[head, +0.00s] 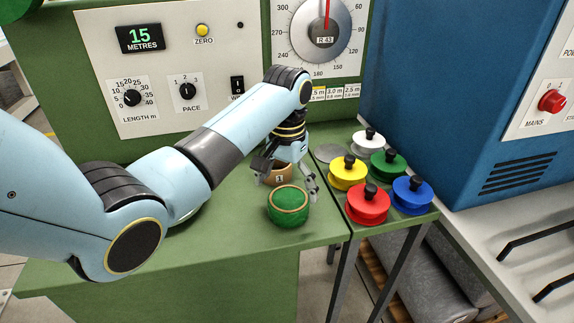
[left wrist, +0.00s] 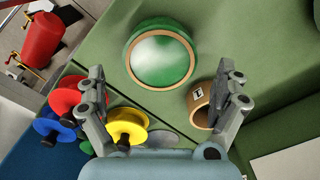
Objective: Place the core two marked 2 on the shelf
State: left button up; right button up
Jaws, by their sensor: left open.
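A short tan core (head: 279,179) with a small white label stands on the green bench (head: 215,222), partly hidden by my left gripper. The label's mark is too small to read surely. The core also shows in the left wrist view (left wrist: 199,103), beside and partly behind the right-hand finger. A green roll with a tan rim (head: 288,207) stands in front of it, and shows in the left wrist view (left wrist: 160,60). My left gripper (head: 287,184) is open above the bench, with nothing between its fingers. No core clearly marked 2 and no clear shelf show. My right gripper is not in view.
Knobbed spools in red (head: 367,207), blue (head: 412,197), yellow (head: 348,175), green (head: 389,165) and white (head: 368,143) stand on the side table to the right. A blue cabinet (head: 450,90) rises behind. The control panel (head: 170,60) backs the bench.

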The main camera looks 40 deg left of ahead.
pick_arm(q)
notch_tip(320, 180, up, 7)
jog(key=shift+f, duration=0.2)
dwell(0.5)
jog(key=s+d+f+t, duration=0.1)
jog(key=s+f, duration=0.4)
jog(key=s, duration=0.5)
jog(key=s+d+r+m+t, duration=0.1)
jog(key=s+r, duration=0.1)
jog(key=s, duration=0.6)
jog(key=s+d+r+m+t, duration=0.1)
jog(key=s+r+t, duration=0.15)
jog(key=s, duration=0.55)
notch_tip(320, 180, down, 35)
jog(key=a+g+y+b, duration=0.1)
jog(key=a+g+b, duration=0.1)
jog(key=b, duration=0.9)
jog(key=s+f+b, duration=0.4)
jog(key=s+f, duration=0.6)
jog(key=f, duration=0.4)
jog(key=s+a+f+g+b, duration=0.1)
jog(key=s+f+b, duration=0.4)
jog(key=s+f, duration=0.5)
notch_tip(320, 180, down, 4)
jog(key=shift+r+n, duration=0.15)
jog(key=shift+n, duration=0.25)
